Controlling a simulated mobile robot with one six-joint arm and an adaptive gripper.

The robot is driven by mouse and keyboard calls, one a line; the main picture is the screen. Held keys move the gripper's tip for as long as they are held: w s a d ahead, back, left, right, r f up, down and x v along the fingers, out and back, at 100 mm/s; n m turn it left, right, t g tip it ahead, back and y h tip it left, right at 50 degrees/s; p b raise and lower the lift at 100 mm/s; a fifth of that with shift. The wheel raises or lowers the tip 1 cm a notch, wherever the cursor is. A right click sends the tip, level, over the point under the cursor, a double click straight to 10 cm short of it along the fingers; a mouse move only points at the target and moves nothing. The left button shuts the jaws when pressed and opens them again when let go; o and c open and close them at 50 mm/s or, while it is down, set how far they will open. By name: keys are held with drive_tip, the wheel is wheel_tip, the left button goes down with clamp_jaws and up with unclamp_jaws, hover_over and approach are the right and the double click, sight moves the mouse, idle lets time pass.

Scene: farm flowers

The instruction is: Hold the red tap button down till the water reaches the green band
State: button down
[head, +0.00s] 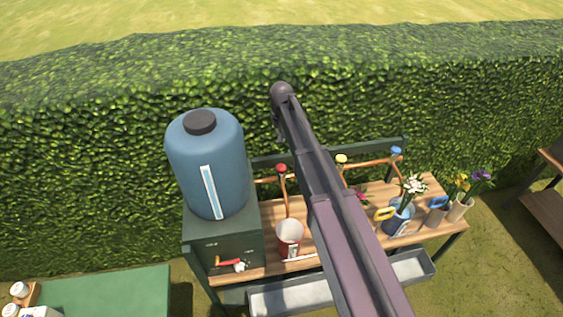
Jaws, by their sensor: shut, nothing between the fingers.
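The red tap button (281,168) tops a thin copper-coloured tap at the back of the wooden bench. Its pipe comes down towards a red and white bucket (289,236) on the bench. A small pale mark shows on the bucket's front. I cannot make out a green band or the water level. A yellow button (341,158) and a blue button (396,151) top other taps further right. My arm crosses the middle of the head view, to the right of the red button.
A blue water tank (208,163) stands on a dark green box (222,237) left of the bucket. A red lever (229,262) is on the box. Flower containers (398,222) stand at the bench's right. A grey trough (290,296) runs below the bench, and a hedge (100,170) stands behind.

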sight(282, 169)
drive_tip(key=shift+f, duration=0.15)
wheel_tip(282, 169, down, 14)
drive_tip(key=b, duration=1.4)
idle(0.7)
drive_tip(key=shift+f+b, duration=0.6)
drive_tip(key=shift+b, duration=0.15)
drive_tip(key=shift+s+f+b, duration=0.15)
drive_tip(key=shift+f+b, duration=0.2)
drive_tip(key=shift+b, duration=0.15)
drive_tip(key=shift+s, duration=0.15)
drive_tip(key=shift+s+d, duration=0.1)
idle(3.6)
